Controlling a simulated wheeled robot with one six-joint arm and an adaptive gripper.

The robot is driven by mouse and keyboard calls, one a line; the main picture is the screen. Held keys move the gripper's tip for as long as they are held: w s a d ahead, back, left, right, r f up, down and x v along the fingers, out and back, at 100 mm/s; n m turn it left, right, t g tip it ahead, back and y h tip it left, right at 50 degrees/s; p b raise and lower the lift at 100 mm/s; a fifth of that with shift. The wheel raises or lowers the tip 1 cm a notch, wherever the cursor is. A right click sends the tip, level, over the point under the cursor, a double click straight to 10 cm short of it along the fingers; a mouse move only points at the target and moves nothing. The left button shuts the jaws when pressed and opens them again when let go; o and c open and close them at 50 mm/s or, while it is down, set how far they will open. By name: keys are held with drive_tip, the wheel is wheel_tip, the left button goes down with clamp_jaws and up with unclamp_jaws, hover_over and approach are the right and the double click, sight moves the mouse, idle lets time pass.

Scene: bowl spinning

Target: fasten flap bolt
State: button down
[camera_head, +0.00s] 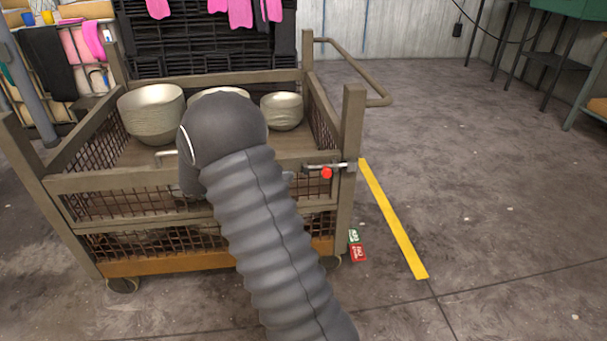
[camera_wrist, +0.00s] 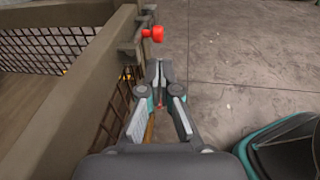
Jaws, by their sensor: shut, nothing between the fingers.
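The flap (camera_head: 110,181) is the upper front panel of a brown mesh-sided cart and stands upright. The flap bolt (camera_head: 326,172) has a red knob and a metal rod at the flap's right end, beside the corner post (camera_head: 350,130). I cannot tell whether the rod sits in the post. In the wrist view the red knob (camera_wrist: 153,34) is ahead of my gripper (camera_wrist: 160,72), slightly left of the fingertips. My gripper is shut and empty, outside the cart and apart from the knob. In the head view my arm mostly hides the gripper.
Inside the cart stand a large bowl (camera_head: 152,112), a small bowl (camera_head: 282,110) and another partly hidden by my arm. Open concrete floor lies to the right.

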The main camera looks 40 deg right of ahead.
drive_tip(key=v, duration=0.5)
drive_tip(key=shift+a, duration=0.15)
idle(0.3)
drive_tip(key=s+a+f+m+t+y, duration=0.1)
drive_tip(key=s+a+f+m+y, duration=0.5)
drive_tip(key=s+f+y, duration=0.15)
drive_tip(key=s+a+r+m+t+y, duration=0.4)
drive_tip(key=s+r, duration=0.3)
drive_tip(key=s, duration=0.2)
drive_tip(key=s+a+r+m+t+y, duration=0.4)
drive_tip(key=s+r, duration=0.4)
drive_tip(key=s, duration=0.2)
drive_tip(key=a+t, duration=0.1)
drive_tip(key=a, duration=0.1)
drive_tip(key=shift+a+t, duration=0.4)
